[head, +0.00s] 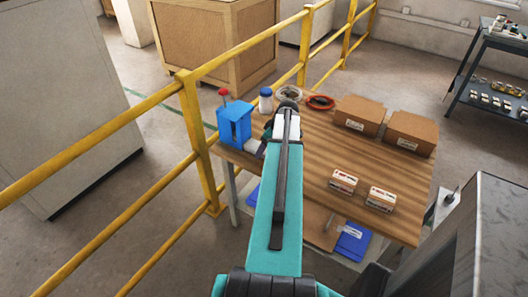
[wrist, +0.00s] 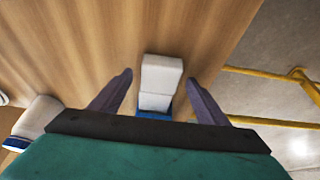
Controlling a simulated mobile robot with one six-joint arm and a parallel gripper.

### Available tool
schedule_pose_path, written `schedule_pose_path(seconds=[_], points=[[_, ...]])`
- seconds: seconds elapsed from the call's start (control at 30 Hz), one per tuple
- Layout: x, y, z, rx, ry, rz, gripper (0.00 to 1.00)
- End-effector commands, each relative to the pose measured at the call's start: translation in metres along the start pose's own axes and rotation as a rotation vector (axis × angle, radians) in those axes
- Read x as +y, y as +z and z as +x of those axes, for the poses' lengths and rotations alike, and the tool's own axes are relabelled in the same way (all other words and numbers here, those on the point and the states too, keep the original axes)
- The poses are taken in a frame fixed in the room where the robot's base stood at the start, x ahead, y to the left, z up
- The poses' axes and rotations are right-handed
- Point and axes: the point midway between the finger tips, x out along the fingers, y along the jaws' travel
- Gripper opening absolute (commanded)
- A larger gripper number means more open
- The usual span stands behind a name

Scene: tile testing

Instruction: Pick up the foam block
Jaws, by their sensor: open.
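A white block (wrist: 162,75), which looks like the foam block, shows in the wrist view between the two fingers of my gripper (wrist: 157,78). The fingers are apart, one on each side of it, with a visible gap on both sides. I see a pale top face and a nearer side face. A blue patch (wrist: 153,113) shows just below it, mostly hidden by my gripper body. In the head view my teal arm covers the gripper and this part of the table, so I cannot make the block out there for sure.

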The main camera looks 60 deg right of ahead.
Motion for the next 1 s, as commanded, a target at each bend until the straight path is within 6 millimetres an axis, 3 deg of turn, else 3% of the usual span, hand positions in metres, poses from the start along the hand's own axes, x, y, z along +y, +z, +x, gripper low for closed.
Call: schedule_pose_path(seconds=[0.3, 0.57, 1.0], points=[[-0.0002, -0.0004, -0.0001, 0.0, 0.0, 0.0, 0.67], [-0.0003, -0.0006, -0.0001, 0.0, 0.0, -0.001, 0.25], [-0.0004, -0.0038, -0.0071, 0.0, 0.0, -0.001, 0.25]])
